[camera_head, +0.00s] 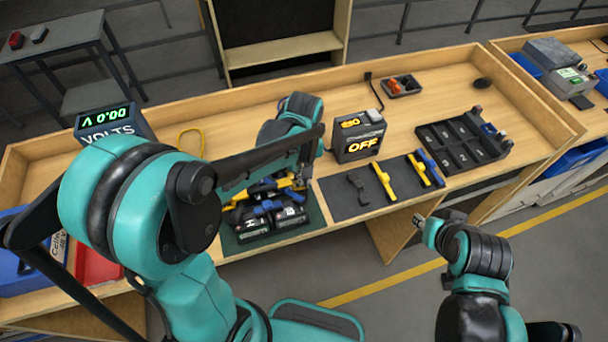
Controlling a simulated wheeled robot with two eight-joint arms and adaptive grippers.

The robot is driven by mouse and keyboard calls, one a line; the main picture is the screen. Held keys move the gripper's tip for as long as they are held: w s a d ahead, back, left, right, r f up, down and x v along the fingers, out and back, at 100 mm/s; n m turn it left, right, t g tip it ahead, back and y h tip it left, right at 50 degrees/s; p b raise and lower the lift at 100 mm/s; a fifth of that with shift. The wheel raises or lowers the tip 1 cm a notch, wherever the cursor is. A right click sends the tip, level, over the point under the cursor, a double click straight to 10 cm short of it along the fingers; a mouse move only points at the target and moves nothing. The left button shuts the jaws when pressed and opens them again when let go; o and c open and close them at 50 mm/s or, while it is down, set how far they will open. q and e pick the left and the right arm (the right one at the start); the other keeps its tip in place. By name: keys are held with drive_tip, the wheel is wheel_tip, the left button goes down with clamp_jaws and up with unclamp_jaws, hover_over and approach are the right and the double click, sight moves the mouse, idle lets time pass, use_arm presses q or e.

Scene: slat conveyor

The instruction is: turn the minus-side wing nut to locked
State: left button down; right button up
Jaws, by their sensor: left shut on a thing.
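The battery pack (265,222), with black cells and blue and yellow bars, sits on a dark green mat (312,212) at the front middle of the bench. My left gripper (302,182) reaches down at the pack's back right corner and is shut on a small part there, which I take to be a wing nut. The nut is hidden by the fingers, so its angle and its plus or minus mark cannot be read. My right gripper (420,222) is off the bench's front edge, away from the pack; its fingers are too small to judge.
A box reading OFF (358,138) stands just right of my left gripper. A grey mat with yellow-handled tools (382,178) lies right of the pack. A black compartment tray (462,145) is farther right. A VOLTS display (108,122) reads about 0.00 at the left.

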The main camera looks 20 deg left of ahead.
use_arm(q)
drive_tip(key=c, duration=1.7)
unclamp_jaws()
drive_tip(key=shift+r, duration=0.1)
wheel_tip(320, 180, up, 12)
